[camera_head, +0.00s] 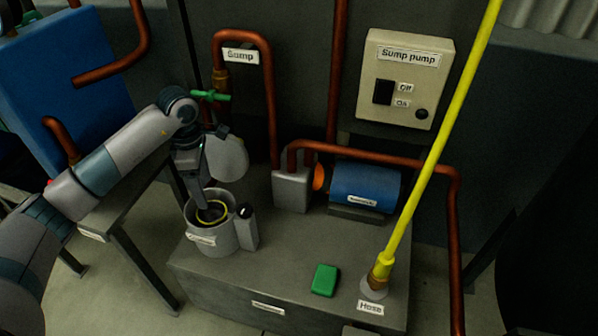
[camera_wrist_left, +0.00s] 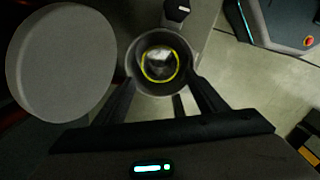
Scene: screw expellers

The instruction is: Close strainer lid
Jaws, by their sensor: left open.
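The strainer (camera_head: 225,238) is a grey open-topped cylinder with a label, standing on the grey block. A yellow ring (camera_head: 221,204) shows inside it; in the left wrist view the strainer (camera_wrist_left: 139,60) opens toward the camera. Its round grey lid (camera_head: 231,160) stands open, tilted up behind the strainer; in the left wrist view the lid (camera_wrist_left: 62,62) is a large disc at left. My left gripper (camera_head: 202,204) is open and empty, pointing down at the strainer's mouth. In the left wrist view its fingers (camera_wrist_left: 157,92) straddle the near side of the opening. My right gripper is not in view.
Copper pipes (camera_head: 268,105) and a green valve handle (camera_head: 210,95) are close behind my left wrist. A blue pump (camera_head: 364,183), green block (camera_head: 325,280) and yellow hose (camera_head: 431,160) are further right.

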